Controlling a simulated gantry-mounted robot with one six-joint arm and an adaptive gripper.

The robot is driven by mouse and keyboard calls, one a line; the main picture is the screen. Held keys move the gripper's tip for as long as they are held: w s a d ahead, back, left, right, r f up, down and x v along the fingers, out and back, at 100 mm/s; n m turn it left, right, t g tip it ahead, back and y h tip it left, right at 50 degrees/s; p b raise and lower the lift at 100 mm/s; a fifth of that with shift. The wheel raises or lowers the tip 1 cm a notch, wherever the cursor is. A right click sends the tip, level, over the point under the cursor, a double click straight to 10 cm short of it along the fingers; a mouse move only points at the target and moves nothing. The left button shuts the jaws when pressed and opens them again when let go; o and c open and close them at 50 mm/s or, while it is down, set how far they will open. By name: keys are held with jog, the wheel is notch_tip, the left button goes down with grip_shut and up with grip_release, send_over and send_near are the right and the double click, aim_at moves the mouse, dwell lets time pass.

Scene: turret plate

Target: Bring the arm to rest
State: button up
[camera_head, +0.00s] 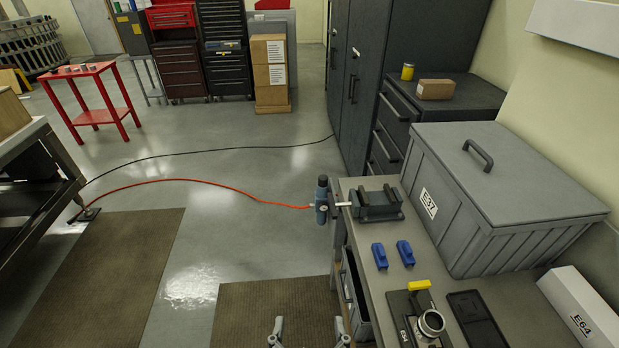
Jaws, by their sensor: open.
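My gripper (309,328) shows at the bottom edge of the head view. Its two grey fingertips stand wide apart with nothing between them, over the brown floor mat (258,305). It is left of the workbench (388,275) and apart from it. The rest of my arm is out of the picture.
The bench holds a dark vise (378,205), two blue blocks (379,256), a black fixture with a metal ring (432,323), a black tray (477,318) and a large lidded grey bin (440,205). An open drawer (352,298) juts from the bench. An orange hose (225,184) crosses the floor.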

notch_tip(320, 180, up, 19)
jog(key=p, duration=1.6)
jog(key=shift+p, duration=0.3)
jog(key=shift+d, duration=0.1)
